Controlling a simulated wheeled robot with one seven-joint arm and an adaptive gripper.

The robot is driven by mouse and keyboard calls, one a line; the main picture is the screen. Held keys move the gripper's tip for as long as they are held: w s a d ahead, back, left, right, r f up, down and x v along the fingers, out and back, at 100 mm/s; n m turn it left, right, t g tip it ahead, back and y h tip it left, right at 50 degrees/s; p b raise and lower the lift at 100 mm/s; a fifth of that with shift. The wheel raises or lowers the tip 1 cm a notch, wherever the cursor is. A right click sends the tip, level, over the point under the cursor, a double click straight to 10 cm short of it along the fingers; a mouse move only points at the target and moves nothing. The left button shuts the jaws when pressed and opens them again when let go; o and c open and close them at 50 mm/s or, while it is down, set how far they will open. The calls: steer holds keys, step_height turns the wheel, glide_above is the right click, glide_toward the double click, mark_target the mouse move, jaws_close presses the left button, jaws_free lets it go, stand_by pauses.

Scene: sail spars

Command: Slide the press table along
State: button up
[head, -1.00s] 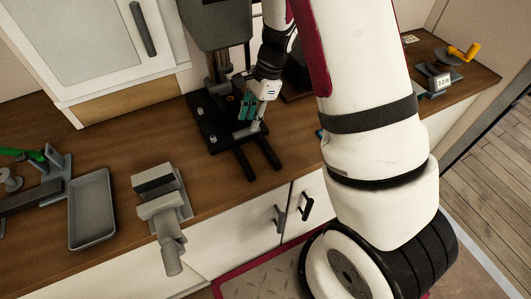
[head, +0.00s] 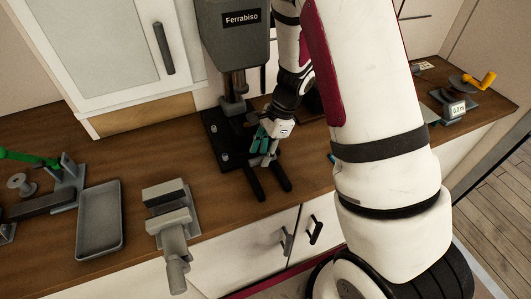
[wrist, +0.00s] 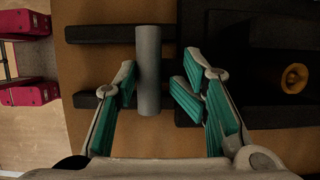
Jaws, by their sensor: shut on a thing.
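The press (head: 235,45) is a dark grey machine labelled "Ferrabiso", standing on a black base (head: 215,135) on the wooden counter. Two black prongs (head: 252,184) stick out from the base toward the front. My gripper (head: 264,148), with teal pads, is low over these prongs. In the wrist view my gripper (wrist: 160,80) has its fingers on either side of a grey cylindrical bar (wrist: 149,65) and is shut on it. The bar lies across the gap between the prongs. Whether it belongs to the press table cannot be told.
A grey vise (head: 170,210) and a shallow grey tray (head: 99,220) stand to the left on the counter. A device with a yellow crank (head: 485,80) is at the far right. A white cabinet (head: 110,50) hangs at the upper left.

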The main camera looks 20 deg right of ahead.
steer(key=shift+s+a+f+p, duration=0.15)
steer(key=shift+s+p, duration=0.85)
steer(key=shift+s, duration=1.4)
steer(key=shift+s+d+f+p, duration=0.1)
steer(key=shift+s+p, duration=0.85)
steer(key=shift+s, duration=1.45)
steer(key=o, duration=1.1)
steer(key=shift+o, duration=0.8)
steer(key=shift+a, duration=0.1)
steer(key=shift+w, duration=0.1)
steer(key=shift+r, duration=0.1)
steer(key=shift+w+r, duration=0.1)
steer(key=shift+r, duration=0.05)
steer(key=v, duration=1.1)
steer(key=shift+d+r, duration=0.2)
steer(key=shift+r, duration=0.1)
